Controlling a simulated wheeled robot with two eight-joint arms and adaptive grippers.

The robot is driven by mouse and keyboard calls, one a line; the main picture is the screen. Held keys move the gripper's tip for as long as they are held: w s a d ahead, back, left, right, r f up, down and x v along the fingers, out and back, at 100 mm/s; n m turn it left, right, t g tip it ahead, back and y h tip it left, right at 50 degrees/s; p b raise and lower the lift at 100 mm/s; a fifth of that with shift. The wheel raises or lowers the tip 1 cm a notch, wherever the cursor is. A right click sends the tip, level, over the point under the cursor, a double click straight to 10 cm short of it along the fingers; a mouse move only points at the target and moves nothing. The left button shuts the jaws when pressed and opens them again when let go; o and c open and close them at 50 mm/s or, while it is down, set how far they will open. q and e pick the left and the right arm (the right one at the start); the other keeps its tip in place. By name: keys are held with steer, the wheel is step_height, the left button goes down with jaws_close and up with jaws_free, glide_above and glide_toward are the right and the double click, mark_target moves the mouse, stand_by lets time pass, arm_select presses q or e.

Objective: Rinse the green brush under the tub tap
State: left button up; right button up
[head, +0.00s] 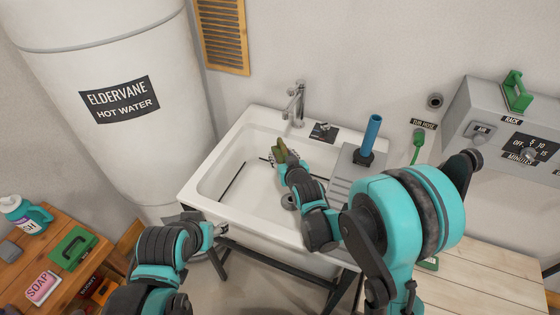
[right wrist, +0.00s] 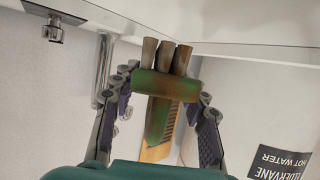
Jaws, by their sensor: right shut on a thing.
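The green brush (head: 280,150) is in my right gripper (head: 284,158), over the inside of the white tub (head: 202,170). In the right wrist view the brush (right wrist: 165,85) lies across between both fingers (right wrist: 162,112), its brownish bristle tufts pointing up in the picture. The metal tap (head: 297,104) stands at the tub's back edge, behind the brush and apart from it. The tap's outlet also shows in the right wrist view (right wrist: 54,30), off to the brush's upper left. No water stream shows. My left gripper (head: 217,231) is outside the tub's front left corner; its fingers are unclear.
A blue-handled tool (head: 373,135) stands on the tub's right ledge. A dark label plate (head: 322,132) is beside the tap. A white hot water tank (head: 125,100) stands left, a wooden table (head: 25,270) with soap and bottle lower left, a grey control box (head: 490,120) right.

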steer(key=w+d+f+b, duration=0.1)
steer(key=w+d, duration=0.1)
steer(key=w, duration=0.5)
steer(key=shift+w+f, duration=0.3)
steer(key=shift+w, duration=0.1)
